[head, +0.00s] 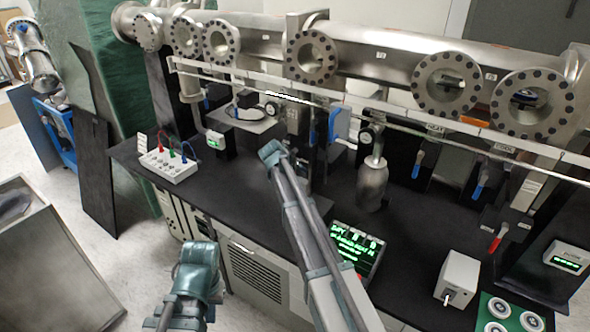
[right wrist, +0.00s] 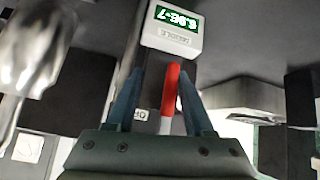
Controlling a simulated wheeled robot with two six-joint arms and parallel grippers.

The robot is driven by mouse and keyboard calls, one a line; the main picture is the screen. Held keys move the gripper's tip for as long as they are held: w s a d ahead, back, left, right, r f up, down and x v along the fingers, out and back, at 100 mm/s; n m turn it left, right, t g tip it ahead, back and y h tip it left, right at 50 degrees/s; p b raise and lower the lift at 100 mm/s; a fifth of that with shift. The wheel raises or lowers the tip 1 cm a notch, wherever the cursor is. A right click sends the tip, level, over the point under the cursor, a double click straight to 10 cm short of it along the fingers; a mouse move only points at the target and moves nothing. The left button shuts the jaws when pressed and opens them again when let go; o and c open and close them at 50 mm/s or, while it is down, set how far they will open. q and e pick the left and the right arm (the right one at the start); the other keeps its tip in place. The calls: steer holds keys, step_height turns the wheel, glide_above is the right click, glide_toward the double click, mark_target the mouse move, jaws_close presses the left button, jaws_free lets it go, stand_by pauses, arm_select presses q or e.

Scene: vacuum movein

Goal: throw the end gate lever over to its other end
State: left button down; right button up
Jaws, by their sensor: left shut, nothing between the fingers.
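A red-handled lever (right wrist: 170,90) with a pale lower part shows in the right wrist view. My right gripper (right wrist: 161,73) is open, with one finger on each side of the red handle; I cannot tell whether they touch it. In the head view my right arm reaches up the middle and its fingers are hidden. Blue-handled levers (head: 417,164) (head: 478,185) and a red-handled lever (head: 497,238) stand at the right of the bench. I cannot read which is marked end gate. My left gripper (head: 200,254) is shut and empty, before the bench's front edge.
A readout box (right wrist: 174,27) sits just beyond the right fingers. The steel beam pipe (head: 390,62) with round flanges and a pale rail (head: 400,118) cross above the black bench (head: 315,210). A metal canister (head: 372,185) and a switch box (head: 168,163) stand on it.

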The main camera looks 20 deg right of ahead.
steer(key=shift+w+a, duration=0.1)
steer(key=shift+a, duration=0.05)
steer(key=p+v, duration=1)
steer(key=v, duration=0.3)
steer(key=shift+s+a+r, duration=0.15)
steer(key=shift+s+r, duration=0.1)
steer(key=s+a+f+n+g+y+b, duration=0.1)
steer(key=s+a+f+n, duration=0.3)
steer(key=s, duration=0.8)
steer(key=s+a+f+n+g+y+b, duration=0.2)
steer(key=s+a, duration=0.6)
steer(key=s, duration=0.4)
steer(key=s+a+f+n+g+y+b, duration=0.2)
steer(key=s+a+f+n, duration=0.3)
steer(key=s, duration=0.6)
steer(key=shift+s+a+f+n+g+b, duration=0.3)
steer(key=shift+s+a+f+g+b, duration=0.1)
steer(key=shift+a+g, duration=0.15)
